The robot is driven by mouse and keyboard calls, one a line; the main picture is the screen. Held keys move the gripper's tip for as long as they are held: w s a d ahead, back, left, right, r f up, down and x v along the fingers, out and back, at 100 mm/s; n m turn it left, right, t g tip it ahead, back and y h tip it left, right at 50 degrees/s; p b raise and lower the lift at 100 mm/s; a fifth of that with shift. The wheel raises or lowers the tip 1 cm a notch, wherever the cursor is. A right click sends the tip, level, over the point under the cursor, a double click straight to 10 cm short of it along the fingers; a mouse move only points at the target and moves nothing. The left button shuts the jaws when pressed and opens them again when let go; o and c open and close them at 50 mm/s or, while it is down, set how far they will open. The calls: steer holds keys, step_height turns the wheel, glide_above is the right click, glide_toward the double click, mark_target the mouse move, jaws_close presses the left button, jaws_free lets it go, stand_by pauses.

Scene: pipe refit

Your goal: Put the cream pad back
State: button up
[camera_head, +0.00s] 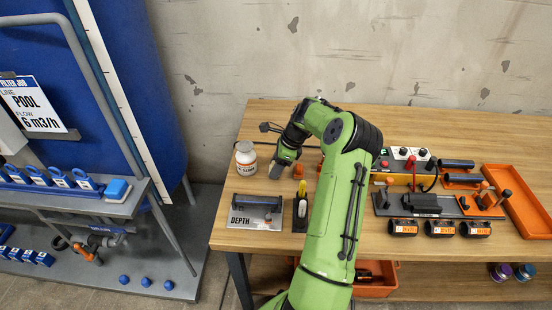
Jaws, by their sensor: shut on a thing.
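My green arm reaches over the wooden bench, and my gripper (276,170) points down at its back left, just right of a white jar. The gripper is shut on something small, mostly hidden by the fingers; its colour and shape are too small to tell. I cannot pick out the cream pad for certain anywhere in this view. The arm hides part of the bench's middle.
The white jar (246,160) stands close left of the gripper. A DEPTH plate (255,212) and a yellow-handled tool (301,207) lie in front. Fixtures and an orange tray (518,200) fill the right side. A blue rack (60,190) stands left of the bench.

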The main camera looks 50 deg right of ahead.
steer(key=shift+f, duration=0.3)
steer(key=o, duration=1.2)
steer(key=p+v, duration=0.4)
steer(key=v, duration=1.2)
steer(key=a+r+n+g+h, duration=0.1)
steer(key=a+r+n, duration=0.35)
steer(key=a, duration=0.35)
steer(key=a+r+n+h, duration=0.2)
steer(key=a+r+n, duration=0.1)
steer(key=a+n, duration=0.3)
steer(key=a+r+n+g+h, duration=0.1)
steer(key=a+r+n, duration=0.25)
steer(key=a, duration=0.55)
steer(key=s+a+n+t, duration=0.1)
steer(key=s+a+n, duration=0.3)
steer(key=s+a, duration=0.1)
steer(key=s+a+n+t, duration=0.1)
steer(key=s+a+n, duration=0.4)
steer(key=s+a+n+t+y, duration=0.1)
steer(key=s+a+n+t, duration=0.1)
steer(key=s+a+n, duration=0.3)
steer(key=shift+s+r, duration=0.1)
steer(key=shift+s, duration=0.5)
